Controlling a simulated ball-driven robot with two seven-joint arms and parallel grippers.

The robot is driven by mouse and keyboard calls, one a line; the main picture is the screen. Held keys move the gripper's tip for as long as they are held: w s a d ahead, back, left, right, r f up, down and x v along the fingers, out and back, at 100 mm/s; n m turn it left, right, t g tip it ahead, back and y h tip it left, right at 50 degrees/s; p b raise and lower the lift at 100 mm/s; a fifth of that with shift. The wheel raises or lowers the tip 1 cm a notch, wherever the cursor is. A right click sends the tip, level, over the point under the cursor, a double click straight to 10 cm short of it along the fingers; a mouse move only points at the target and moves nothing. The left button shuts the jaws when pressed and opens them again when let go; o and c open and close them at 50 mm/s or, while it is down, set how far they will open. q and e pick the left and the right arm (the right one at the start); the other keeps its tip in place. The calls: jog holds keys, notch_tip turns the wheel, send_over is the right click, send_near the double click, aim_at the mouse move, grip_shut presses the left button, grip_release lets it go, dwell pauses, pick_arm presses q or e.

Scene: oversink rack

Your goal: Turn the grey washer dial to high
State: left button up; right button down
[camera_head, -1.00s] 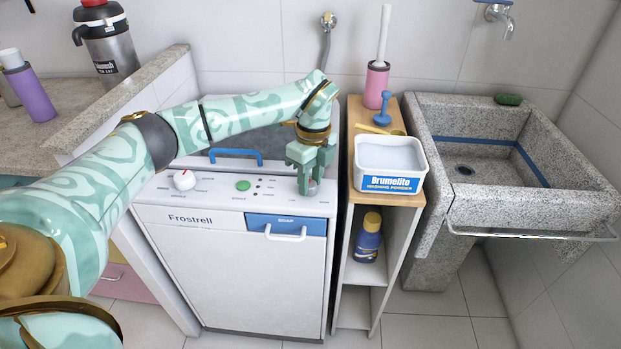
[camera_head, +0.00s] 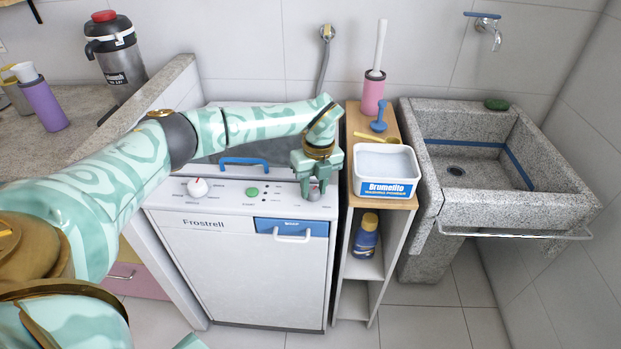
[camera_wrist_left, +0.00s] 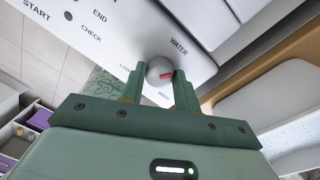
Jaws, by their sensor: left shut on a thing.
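The grey dial (camera_head: 314,194) is at the right end of the washer's white top panel (camera_head: 225,193). My left gripper (camera_head: 315,186) reaches down over it with its fingers on either side. In the left wrist view the round grey dial (camera_wrist_left: 158,68) sits between the two fingertips of my left gripper (camera_wrist_left: 160,79), which is shut on it. A red mark on the dial points right in that view. My right gripper is not identifiable in view.
A white dial (camera_head: 197,188) and a green button (camera_head: 252,191) share the panel. A blue handle (camera_head: 244,162) stands behind. Right of the washer is a narrow shelf (camera_head: 407,203) with a washing powder tub (camera_head: 385,172). A granite sink (camera_head: 520,205) stands farther right.

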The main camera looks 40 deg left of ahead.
pick_arm(q)
jog(key=m+p, duration=0.2)
jog(key=shift+r+m, duration=0.25)
jog(key=shift+m, duration=0.15)
jog(key=m+p, duration=0.2)
jog(key=m, duration=0.1)
jog(key=shift+s+m+p, duration=0.1)
jog(key=shift+m+p, duration=0.2)
jog(key=shift+p, duration=0.05)
jog(key=m+p, duration=0.1)
jog(key=m, duration=0.2)
jog(key=shift+f+t+p, duration=0.15)
jog(key=shift+t+p, duration=0.15)
jog(key=shift+p, duration=0.05)
jog(key=shift+m+p, duration=0.45)
jog(key=shift+m, duration=0.85)
pick_arm(e)
notch_tip(320, 180, up, 8)
jog(key=w, duration=0.2)
jog(key=shift+w+f+t, duration=0.15)
jog(key=shift+t, duration=0.15)
pick_arm(q)
jog(key=shift+f, duration=0.1)
jog(key=o, duration=1)
jog(key=shift+c, duration=0.2)
